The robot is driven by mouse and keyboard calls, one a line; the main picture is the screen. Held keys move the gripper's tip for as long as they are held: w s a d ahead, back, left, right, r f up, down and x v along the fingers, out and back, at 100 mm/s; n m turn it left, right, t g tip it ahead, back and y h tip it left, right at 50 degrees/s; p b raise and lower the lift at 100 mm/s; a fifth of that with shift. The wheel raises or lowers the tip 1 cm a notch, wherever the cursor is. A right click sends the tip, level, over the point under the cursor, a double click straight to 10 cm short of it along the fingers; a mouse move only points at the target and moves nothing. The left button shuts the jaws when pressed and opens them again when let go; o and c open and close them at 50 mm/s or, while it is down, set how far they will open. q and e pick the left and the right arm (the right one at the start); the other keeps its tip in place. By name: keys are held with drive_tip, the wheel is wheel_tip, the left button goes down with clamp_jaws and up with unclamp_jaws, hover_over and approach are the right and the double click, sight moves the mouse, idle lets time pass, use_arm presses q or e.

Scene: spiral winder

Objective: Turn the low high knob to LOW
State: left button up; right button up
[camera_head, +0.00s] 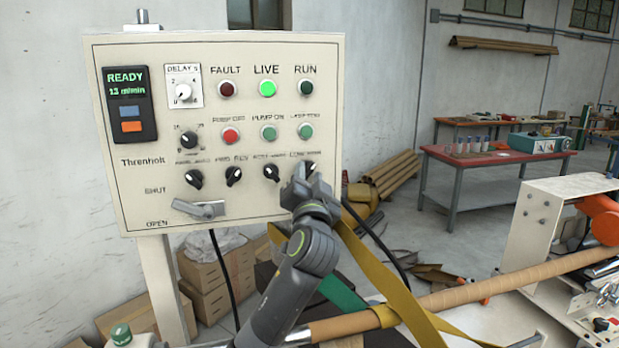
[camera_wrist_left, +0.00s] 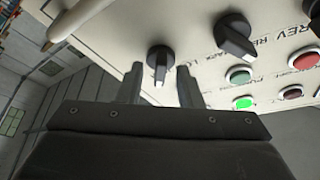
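The low high knob (camera_head: 312,167) is the rightmost black knob in the lower row of the control panel (camera_head: 130,205). It is partly hidden behind my left gripper (camera_head: 303,176) in the head view, and its label is partly covered. In the left wrist view the black knob (camera_wrist_left: 160,57) shows a white mark pointing down the picture, toward my gripper. My left gripper (camera_wrist_left: 161,78) is open there, one finger on each side of the knob's line. No clear contact with the knob shows. My right gripper is not in view.
Other black knobs (camera_head: 272,173) sit close to the left, with a grey lever (camera_head: 199,210) below. Push buttons (camera_head: 305,131) and lamps are above. A long brown tube (camera_head: 480,290) and yellow strap (camera_head: 385,270) lie below right. A red table (camera_head: 495,157) stands behind.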

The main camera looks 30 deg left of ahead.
use_arm(q)
drive_tip(key=shift+c, duration=0.4)
clamp_jaws()
drive_tip(key=shift+f, duration=0.1)
drive_tip(key=shift+f+n+y+b, duration=0.15)
drive_tip(key=shift+n+y+b, duration=0.25)
drive_tip(key=shift+b, duration=0.45)
drive_tip(key=shift+w+d+n+g+y+b, duration=0.15)
drive_tip(key=shift+n+g+y+b, duration=0.95)
drive_tip(key=shift+n+b, duration=2.1)
drive_tip(key=shift+w+d+n+g+y+b, duration=0.1)
drive_tip(key=shift+n+g+y+b, duration=1.05)
drive_tip(key=shift+n+b, duration=2.05)
drive_tip(key=shift+w+d+n+g+y+b, duration=0.15)
drive_tip(key=shift+n+g+y+b, duration=0.5)
drive_tip(key=shift+n+g+b, duration=1.75)
drive_tip(key=shift+r+n+t+b, duration=0.2)
drive_tip(key=shift+n+t+b, duration=0.6)
drive_tip(key=shift+n, duration=0.2)
